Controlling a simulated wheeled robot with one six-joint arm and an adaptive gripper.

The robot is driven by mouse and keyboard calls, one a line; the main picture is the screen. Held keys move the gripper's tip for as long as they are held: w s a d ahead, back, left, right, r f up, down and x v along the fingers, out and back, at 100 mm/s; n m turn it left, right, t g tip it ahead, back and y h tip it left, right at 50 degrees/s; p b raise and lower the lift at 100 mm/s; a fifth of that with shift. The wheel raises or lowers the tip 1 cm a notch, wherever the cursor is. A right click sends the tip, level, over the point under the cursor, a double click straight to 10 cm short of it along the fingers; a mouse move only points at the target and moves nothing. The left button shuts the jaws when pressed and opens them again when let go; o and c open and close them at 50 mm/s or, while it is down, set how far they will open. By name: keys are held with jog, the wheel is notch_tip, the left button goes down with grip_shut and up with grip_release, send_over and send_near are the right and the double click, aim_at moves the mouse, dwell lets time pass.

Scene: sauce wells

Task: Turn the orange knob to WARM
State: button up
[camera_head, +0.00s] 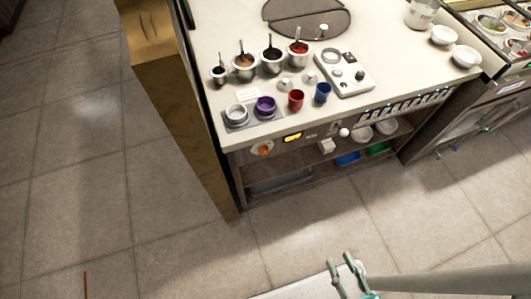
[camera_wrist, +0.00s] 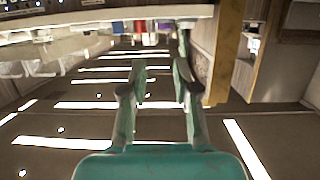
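The orange knob (camera_head: 264,149) sits on a round pale dial on the front panel of the counter, toward its left end, in the head view. Its pointer direction and the WARM marking are too small to read. My gripper (camera_head: 342,262) is at the bottom of the head view, well in front of and to the right of the knob, over the floor and not touching the counter. In the wrist view my gripper (camera_wrist: 161,65) has its two fingers spread apart with nothing between them. I cannot make out the knob in the wrist view.
A yellow display (camera_head: 292,137) and a white round knob (camera_head: 344,132) share the front panel. Above stand a purple cup (camera_head: 265,106), a red cup (camera_head: 296,99) and a blue cup (camera_head: 322,92). A wooden panel (camera_head: 170,95) borders the counter's left side. Floor in front is clear.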

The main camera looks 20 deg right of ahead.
jog(key=o, duration=0.4)
jog(key=w+f, duration=0.4)
jog(key=f, duration=0.1)
jog(key=shift+a+f+n+t, duration=0.15)
jog(key=shift+f+n+t, duration=0.15)
jog(key=shift+f+n, duration=0.1)
jog(key=n+t+y, duration=0.2)
send_near(265, 153)
jog(key=w, duration=0.6)
jog(key=w+a, duration=0.1)
jog(key=w, duration=0.2)
jog(key=c, duration=1.1)
